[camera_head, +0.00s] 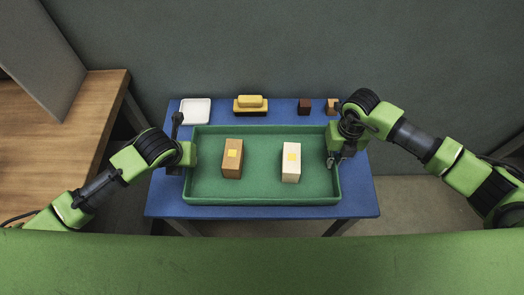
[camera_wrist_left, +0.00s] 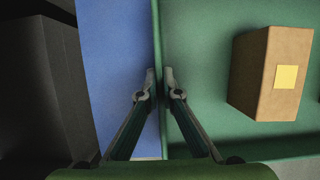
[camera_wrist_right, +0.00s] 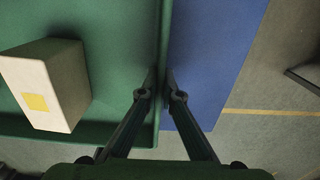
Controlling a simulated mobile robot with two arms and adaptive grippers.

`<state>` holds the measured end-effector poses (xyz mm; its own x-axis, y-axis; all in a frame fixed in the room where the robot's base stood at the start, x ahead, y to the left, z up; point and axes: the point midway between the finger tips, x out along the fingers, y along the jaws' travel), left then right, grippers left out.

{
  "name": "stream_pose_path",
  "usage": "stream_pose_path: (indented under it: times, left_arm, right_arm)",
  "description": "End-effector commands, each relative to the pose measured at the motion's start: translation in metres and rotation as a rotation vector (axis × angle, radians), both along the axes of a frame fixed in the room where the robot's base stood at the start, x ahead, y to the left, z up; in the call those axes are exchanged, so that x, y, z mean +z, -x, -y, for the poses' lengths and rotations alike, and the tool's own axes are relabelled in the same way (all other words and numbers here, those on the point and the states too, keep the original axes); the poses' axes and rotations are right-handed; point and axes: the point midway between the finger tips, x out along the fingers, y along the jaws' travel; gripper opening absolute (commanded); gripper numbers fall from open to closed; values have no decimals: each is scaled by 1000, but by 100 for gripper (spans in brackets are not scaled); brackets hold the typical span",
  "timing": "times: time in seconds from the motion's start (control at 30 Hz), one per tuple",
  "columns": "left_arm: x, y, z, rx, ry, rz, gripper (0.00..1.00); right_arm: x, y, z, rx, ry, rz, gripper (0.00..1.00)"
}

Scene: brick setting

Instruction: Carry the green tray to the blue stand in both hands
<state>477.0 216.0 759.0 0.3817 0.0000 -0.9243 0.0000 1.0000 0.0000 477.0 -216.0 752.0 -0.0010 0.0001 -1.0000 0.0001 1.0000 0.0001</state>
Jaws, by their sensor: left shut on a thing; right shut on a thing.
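The green tray (camera_head: 262,190) is over the blue stand (camera_head: 360,195), a blue-topped table; whether it rests on the top or hangs just above it I cannot tell. A brown box (camera_head: 232,160) and a cream box (camera_head: 291,165), each with a yellow square, stand in the tray. My left gripper (camera_head: 183,160) is shut on the tray's left wall; the left wrist view shows its fingers (camera_wrist_left: 158,78) on either side of the wall. My right gripper (camera_head: 338,158) is shut on the right wall, with its fingers (camera_wrist_right: 158,88) astride it in the right wrist view.
Along the stand's back edge are a white dish (camera_head: 195,111), a yellow block on a dark base (camera_head: 250,104), a dark brown cube (camera_head: 304,106) and a small brown item (camera_head: 333,105). A wooden table (camera_head: 60,130) with a grey panel (camera_head: 45,60) is at the left.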

Motion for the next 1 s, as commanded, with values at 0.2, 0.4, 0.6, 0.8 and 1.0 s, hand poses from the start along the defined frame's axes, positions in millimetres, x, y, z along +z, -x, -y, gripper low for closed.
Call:
stream_pose_path:
  times: [0.2, 0.4, 0.6, 0.8, 1.0]
  left_arm:
    - [-13, -1, 0, 0, 1, 3, 0]
    - [-11, 0, 0, 0, 0, 0, 22]
    - [-11, 0, 0, 0, 0, 0, 22]
    - [3, 5, 0, -1, 0, 3, 22]
    - [41, 20, 0, -3, -1, 5, 22]
  right_arm:
    - [-13, -1, 0, 0, -1, 2, 0]
    - [-11, 0, 0, 0, 0, 0, 22]
    - [-11, 0, 0, 0, 0, 0, 22]
    - [-11, 0, 0, 0, 0, 0, 22]
    - [-11, 0, 0, 0, 0, 0, 22]
